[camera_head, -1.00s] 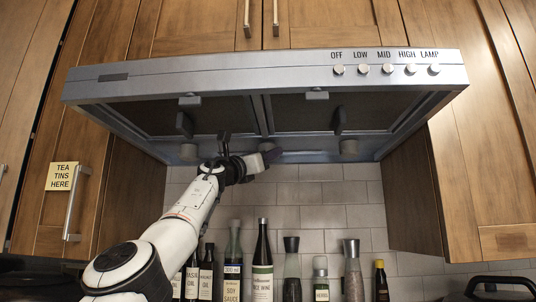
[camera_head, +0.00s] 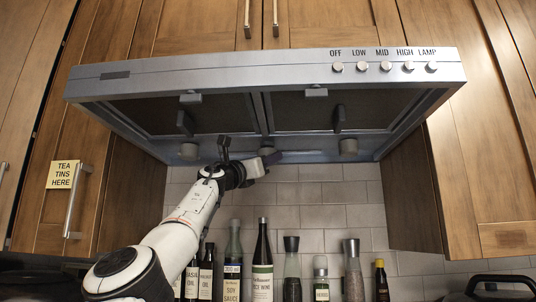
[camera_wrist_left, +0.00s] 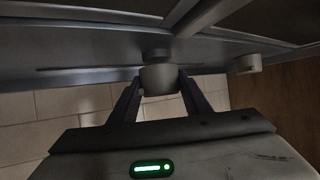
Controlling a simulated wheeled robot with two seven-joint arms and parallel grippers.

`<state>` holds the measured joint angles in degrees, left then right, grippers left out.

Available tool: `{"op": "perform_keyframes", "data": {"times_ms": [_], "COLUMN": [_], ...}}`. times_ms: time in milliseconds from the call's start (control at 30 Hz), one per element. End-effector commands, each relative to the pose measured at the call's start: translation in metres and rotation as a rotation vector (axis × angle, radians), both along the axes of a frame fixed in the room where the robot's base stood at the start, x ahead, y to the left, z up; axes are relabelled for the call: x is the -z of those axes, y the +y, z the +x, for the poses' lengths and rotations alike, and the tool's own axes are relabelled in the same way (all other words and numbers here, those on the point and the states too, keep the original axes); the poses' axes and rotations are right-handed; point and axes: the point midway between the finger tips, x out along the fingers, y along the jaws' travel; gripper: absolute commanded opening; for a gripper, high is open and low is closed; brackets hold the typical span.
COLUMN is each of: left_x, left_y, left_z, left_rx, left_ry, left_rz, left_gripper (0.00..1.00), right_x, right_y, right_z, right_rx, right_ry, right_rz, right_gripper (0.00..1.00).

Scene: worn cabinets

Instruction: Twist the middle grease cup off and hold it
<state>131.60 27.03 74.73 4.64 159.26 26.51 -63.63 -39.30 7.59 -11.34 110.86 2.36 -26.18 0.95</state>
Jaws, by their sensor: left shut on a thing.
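The middle grease cup (camera_wrist_left: 160,76) is a small grey cylinder under the range hood (camera_head: 265,75). In the left wrist view it sits between the two dark fingers of my left gripper (camera_wrist_left: 160,88), which is shut on it. In the head view my left gripper (camera_head: 268,158) is raised to the rear underside of the hood and largely hides this cup. A short grey fitting shows directly above the cup; I cannot tell whether the two are still joined. My right gripper is not in view.
A left grease cup (camera_head: 189,151) and a right grease cup (camera_head: 349,147) hang under the hood. Several bottles (camera_head: 262,268) and grinders stand below along the tiled wall. Wooden cabinets flank the hood; the left one (camera_head: 75,210) carries a yellow note.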

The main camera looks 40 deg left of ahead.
Motion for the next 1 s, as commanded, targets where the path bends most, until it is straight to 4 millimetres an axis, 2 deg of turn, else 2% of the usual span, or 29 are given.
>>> {"op": "perform_keyframes", "data": {"times_ms": [267, 833, 1000], "left_x": [0.002, 0.044, 0.051], "left_y": [0.0, 0.0, 0.0], "left_z": [0.0, 0.0, 0.0], "left_rx": [0.0, 0.001, 0.001], "left_ry": [0.0, -0.001, -0.001], "left_rz": [0.0, 0.0, 0.001], "left_gripper": [0.0, 0.0, 0.0], "right_x": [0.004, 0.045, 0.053], "right_y": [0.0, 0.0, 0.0], "right_z": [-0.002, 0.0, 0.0], "right_rx": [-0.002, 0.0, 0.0], "right_ry": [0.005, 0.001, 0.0], "right_rz": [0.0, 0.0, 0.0], "right_gripper": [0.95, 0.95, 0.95]}}
